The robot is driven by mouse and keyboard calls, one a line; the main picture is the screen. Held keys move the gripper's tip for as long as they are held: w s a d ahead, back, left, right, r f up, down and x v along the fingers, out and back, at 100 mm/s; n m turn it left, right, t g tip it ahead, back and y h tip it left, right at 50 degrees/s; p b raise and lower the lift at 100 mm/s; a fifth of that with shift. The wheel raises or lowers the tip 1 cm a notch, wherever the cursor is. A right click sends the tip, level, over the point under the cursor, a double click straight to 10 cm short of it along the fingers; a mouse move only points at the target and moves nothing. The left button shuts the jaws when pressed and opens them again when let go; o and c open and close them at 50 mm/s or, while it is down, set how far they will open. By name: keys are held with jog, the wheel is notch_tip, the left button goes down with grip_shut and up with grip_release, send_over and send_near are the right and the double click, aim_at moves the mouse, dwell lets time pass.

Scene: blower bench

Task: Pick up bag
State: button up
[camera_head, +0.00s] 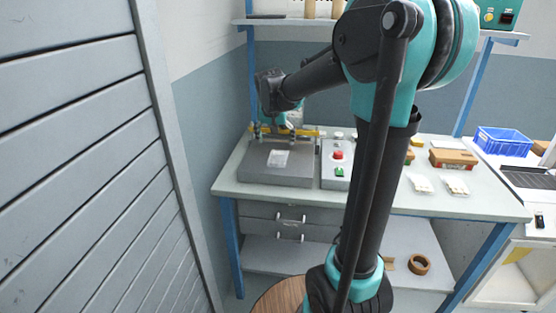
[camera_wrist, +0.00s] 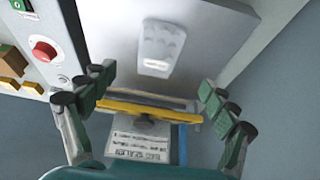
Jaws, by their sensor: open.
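A small pale bag (camera_head: 278,158) lies flat on top of the grey box-like machine (camera_head: 262,178) at the left of the bench. In the wrist view the same bag (camera_wrist: 160,48) lies on the light grey top, beyond the fingertips. My gripper (camera_head: 279,133) hangs over the back part of the machine, behind the bag. In the wrist view my gripper (camera_wrist: 156,82) is open and empty, its two fingers wide apart on either side of a yellow bar. The bag is apart from both fingers.
A control box with a red button (camera_head: 338,155) stands right of the machine. Two more pale packets (camera_head: 420,183) (camera_head: 456,187) and a brown box (camera_head: 453,159) lie further right. A blue crate (camera_head: 503,141) is at the far right. A slatted grey panel (camera_head: 80,150) closes off the left.

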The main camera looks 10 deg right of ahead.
aim_at(278, 157)
jog(key=x, duration=0.8)
jog(key=shift+w+d+f, duration=0.15)
jog(key=shift+w+f, duration=0.05)
jog(key=shift+f, duration=0.15)
jog(key=shift+w+f, duration=0.1)
jog(key=shift+f, duration=0.15)
jog(key=shift+f, duration=0.25)
jog(key=shift+c, duration=0.3)
jog(key=c, duration=1.4)
jog(key=shift+o, duration=0.2)
jog(key=shift+r, duration=0.15)
